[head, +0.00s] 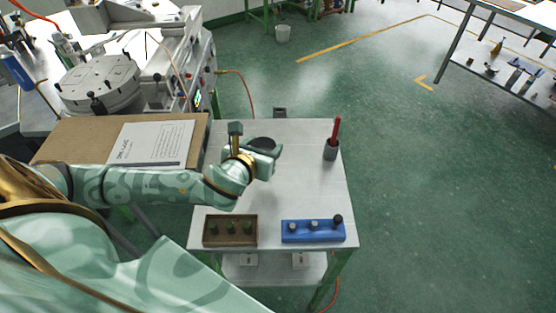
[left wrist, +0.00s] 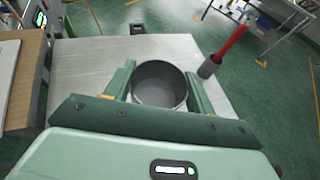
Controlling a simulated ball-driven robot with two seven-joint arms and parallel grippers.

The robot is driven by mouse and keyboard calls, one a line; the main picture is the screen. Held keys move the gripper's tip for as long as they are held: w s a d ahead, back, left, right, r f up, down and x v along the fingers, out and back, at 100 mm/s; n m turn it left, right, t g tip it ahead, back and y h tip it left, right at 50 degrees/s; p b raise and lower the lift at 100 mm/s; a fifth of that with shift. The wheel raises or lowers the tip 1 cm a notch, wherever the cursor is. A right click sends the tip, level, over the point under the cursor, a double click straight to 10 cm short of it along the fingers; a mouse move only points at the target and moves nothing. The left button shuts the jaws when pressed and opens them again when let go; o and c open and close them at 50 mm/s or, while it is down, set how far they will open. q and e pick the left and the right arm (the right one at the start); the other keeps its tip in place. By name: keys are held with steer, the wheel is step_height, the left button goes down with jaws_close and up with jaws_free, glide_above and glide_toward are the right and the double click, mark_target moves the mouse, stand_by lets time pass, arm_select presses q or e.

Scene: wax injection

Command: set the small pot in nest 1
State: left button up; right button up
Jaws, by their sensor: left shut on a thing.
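My left gripper (head: 262,147) is shut on the small pot (head: 264,142), a round, dark grey, open-topped vessel. The gripper holds it over the back left part of the small metal table (head: 300,180). In the left wrist view, the pot (left wrist: 160,92) is between the two green fingers, its mouth toward the camera and its inside looking empty. Whether its base touches the table is hidden. I cannot identify nest 1; no number shows. A small dark fitting (head: 280,112) is at the table's back edge. My right gripper is not in view.
A grey cup with a red-handled tool (head: 332,150) stands at the table's back right. A brown block (head: 230,230) and a blue block (head: 312,231), both with knobs, lie along the front edge. A cardboard-coloured board with a paper (head: 150,142) is left. The table's middle is clear.

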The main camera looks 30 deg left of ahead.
mark_target(271, 147)
arm_select(q)
steer(key=w+f+b, duration=0.1)
steer(key=w+f, duration=0.1)
steer(key=f, duration=0.1)
steer(key=w+a+f+b, duration=0.1)
steer(key=w+f, duration=0.1)
steer(key=w, duration=0.1)
steer(key=shift+w+a+f, duration=0.1)
steer(key=shift+w+f, duration=0.1)
steer(key=shift+f, duration=0.2)
steer(key=f, duration=0.1)
steer(key=f+b, duration=0.2)
steer(key=f, duration=0.1)
steer(key=shift+w, duration=0.35)
steer(key=shift+r, duration=0.1)
steer(key=o, duration=1)
